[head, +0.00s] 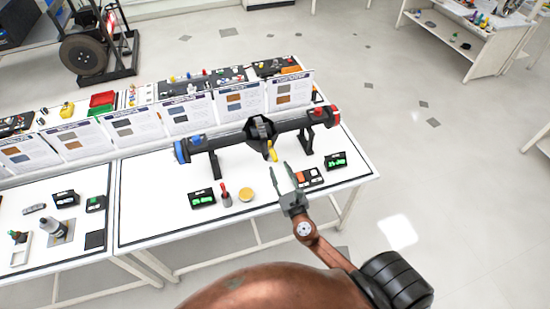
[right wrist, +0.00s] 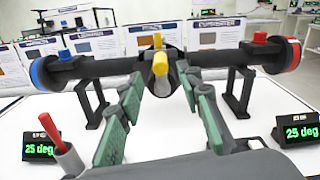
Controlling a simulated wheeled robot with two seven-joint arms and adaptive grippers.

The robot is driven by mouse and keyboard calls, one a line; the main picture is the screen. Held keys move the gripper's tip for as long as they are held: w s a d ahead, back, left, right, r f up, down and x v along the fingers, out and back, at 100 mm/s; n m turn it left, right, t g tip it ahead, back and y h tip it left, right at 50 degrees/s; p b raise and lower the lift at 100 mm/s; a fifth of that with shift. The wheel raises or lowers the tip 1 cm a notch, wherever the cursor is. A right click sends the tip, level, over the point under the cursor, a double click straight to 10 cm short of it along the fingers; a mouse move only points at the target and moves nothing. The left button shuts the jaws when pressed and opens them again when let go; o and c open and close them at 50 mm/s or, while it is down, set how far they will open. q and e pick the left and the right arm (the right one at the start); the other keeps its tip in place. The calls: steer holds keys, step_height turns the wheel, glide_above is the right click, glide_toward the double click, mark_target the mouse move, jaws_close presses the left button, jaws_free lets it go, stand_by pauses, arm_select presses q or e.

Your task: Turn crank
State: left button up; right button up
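The chassis rig (head: 230,138) is a long dark axle on black stands on the white table, with a blue left end and a red right end. Its crank has a yellow handle (head: 272,151) hanging below the dark central hub (head: 260,130). The handle also shows in the right wrist view (right wrist: 160,62), pointing toward the camera. My right gripper (head: 285,176) is open and empty, just in front of the handle. In the right wrist view its green fingers (right wrist: 160,92) are spread to either side of and below the handle, apart from it. My left gripper is not in view.
Two displays reading 25 deg stand at left (right wrist: 40,138) and right (right wrist: 300,130). A red-handled tool (head: 225,194) and a yellow disc (head: 246,194) sit on the front of the table. A dark box with an orange part (head: 308,177) lies near my right gripper. Upright cards (head: 190,113) line the back.

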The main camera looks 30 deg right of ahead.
mark_target(275, 158)
steer(key=x, duration=0.6)
steer(key=shift+w+d, duration=0.15)
steer(key=shift+w, duration=0.15)
steer(key=shift+c, duration=0.5)
jaws_close()
